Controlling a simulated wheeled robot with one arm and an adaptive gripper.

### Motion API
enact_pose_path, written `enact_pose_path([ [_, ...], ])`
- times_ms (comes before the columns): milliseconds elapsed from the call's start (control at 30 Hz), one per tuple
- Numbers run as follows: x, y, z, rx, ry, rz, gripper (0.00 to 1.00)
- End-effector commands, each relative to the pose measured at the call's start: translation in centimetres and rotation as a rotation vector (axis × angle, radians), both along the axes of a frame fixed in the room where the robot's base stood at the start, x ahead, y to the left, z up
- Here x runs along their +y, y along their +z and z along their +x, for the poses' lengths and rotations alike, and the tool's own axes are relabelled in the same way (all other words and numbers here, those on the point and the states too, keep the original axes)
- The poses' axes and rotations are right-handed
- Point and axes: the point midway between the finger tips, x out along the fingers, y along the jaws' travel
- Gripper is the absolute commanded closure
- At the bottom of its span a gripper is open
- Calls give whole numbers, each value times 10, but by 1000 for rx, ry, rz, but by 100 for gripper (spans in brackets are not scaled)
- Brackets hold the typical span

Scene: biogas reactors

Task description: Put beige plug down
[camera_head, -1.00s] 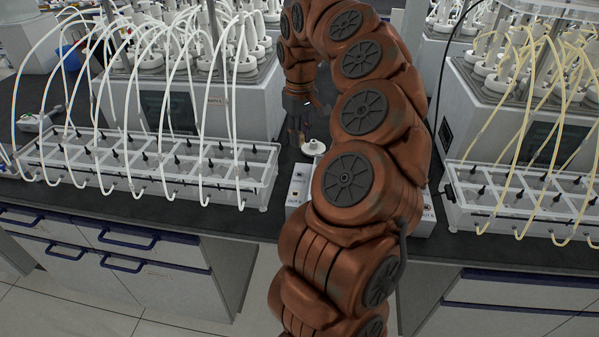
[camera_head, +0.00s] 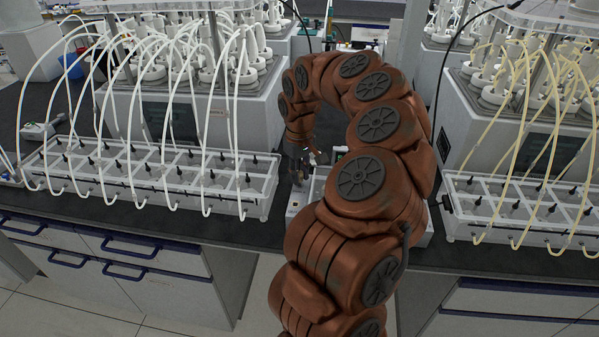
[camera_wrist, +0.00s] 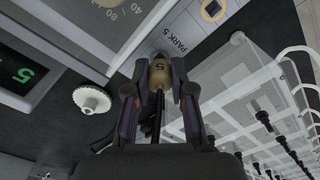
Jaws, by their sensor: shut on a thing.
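The beige plug (camera_wrist: 159,76), marked 5, is between the fingers of my gripper (camera_wrist: 156,88) in the wrist view, with a dark cable trailing from it. My gripper is shut on it. I cannot tell whether the plug touches the box. In the head view, my gripper (camera_head: 299,168) is at the back left of the white box (camera_head: 296,206); the plug is too small to make out there, and my arm covers much of the box.
A clear rack (camera_head: 150,181) with white tubes stands close to my gripper on the left. Another rack (camera_head: 520,208) with yellowish tubes is at the right. A white knurled round piece (camera_wrist: 91,99) and a green-digit display (camera_wrist: 22,75) show in the wrist view.

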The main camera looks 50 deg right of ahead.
Motion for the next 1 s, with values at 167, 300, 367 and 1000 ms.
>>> enact_pose_path([
  [167,0,-3,0,0,0,0,100],
  [300,0,-6,0,0,0,1,100],
  [367,0,-8,0,1,0,0,100],
  [1000,0,-12,0,1,0,1,52],
])
